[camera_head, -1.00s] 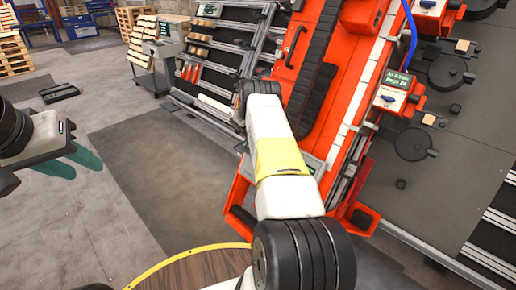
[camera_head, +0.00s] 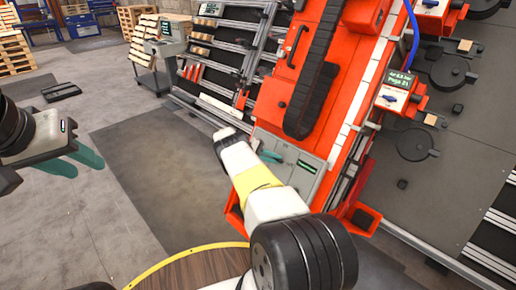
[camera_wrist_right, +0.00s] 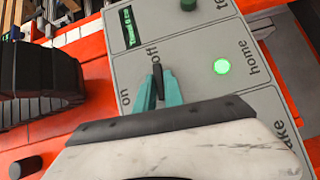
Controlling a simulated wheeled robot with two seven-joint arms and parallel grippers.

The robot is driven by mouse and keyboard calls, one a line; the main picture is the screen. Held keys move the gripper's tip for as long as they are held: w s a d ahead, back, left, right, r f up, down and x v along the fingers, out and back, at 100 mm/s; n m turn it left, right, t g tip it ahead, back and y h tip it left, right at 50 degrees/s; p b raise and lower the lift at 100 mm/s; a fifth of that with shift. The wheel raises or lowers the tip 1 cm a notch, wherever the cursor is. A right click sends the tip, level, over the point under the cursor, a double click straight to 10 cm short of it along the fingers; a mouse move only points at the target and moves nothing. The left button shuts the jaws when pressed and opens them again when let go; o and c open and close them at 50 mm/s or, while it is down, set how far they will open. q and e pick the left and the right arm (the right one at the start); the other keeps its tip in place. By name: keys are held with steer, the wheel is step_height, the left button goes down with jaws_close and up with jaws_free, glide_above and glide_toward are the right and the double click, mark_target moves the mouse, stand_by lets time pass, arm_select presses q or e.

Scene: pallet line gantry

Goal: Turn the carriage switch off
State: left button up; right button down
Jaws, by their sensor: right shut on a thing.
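The grey control panel (camera_wrist_right: 190,55) sits on the red carriage (camera_head: 278,110); the panel also shows in the head view (camera_head: 290,160). The black lever of the carriage switch (camera_wrist_right: 157,72) stands beside the "on" and "off" labels. My right gripper (camera_wrist_right: 160,88) is shut on this lever, with its teal fingers at both sides of it. In the head view my right gripper (camera_head: 270,157) is at the panel, partly hidden by its arm. I cannot tell which position the lever is in. My left gripper (camera_head: 75,162) is open and empty at the far left, over the floor.
A green lit "home" button (camera_wrist_right: 221,67) and a small green display (camera_wrist_right: 123,25) share the panel. A black cable chain (camera_head: 312,95) runs along the carriage.

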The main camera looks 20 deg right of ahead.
steer(key=shift+f+n+h, duration=0.1)
steer(key=shift+n+h, duration=0.3)
steer(key=shift+n, duration=0.1)
steer(key=shift+s, duration=0.1)
steer(key=c, duration=1.4)
jaws_free()
steer(key=shift+c, duration=0.2)
